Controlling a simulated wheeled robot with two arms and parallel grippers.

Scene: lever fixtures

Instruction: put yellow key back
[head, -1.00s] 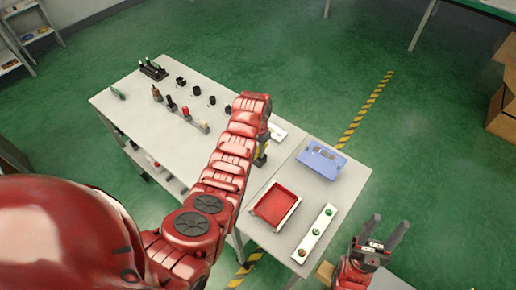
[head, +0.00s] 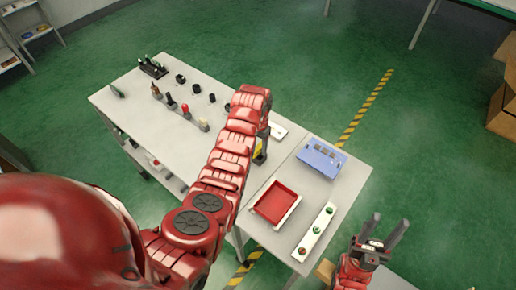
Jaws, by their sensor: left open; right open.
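A small yellow patch (head: 258,149), which may be the yellow key, shows beside the end of my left arm, low over the right part of the long table. My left gripper (head: 262,155) points down there and is open. My own forearm covers much of it, so I cannot tell whether its fingers touch the yellow thing. My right gripper (head: 384,232) is open and empty, fingers pointing up, off the table's right front corner.
On the grey table (head: 150,122) are a black rack (head: 152,68), several small dark knobs and upright levers, including a red-topped one (head: 186,109). To the right are a red tray (head: 275,203), a blue box (head: 322,158) and a white strip (head: 315,232) with green buttons.

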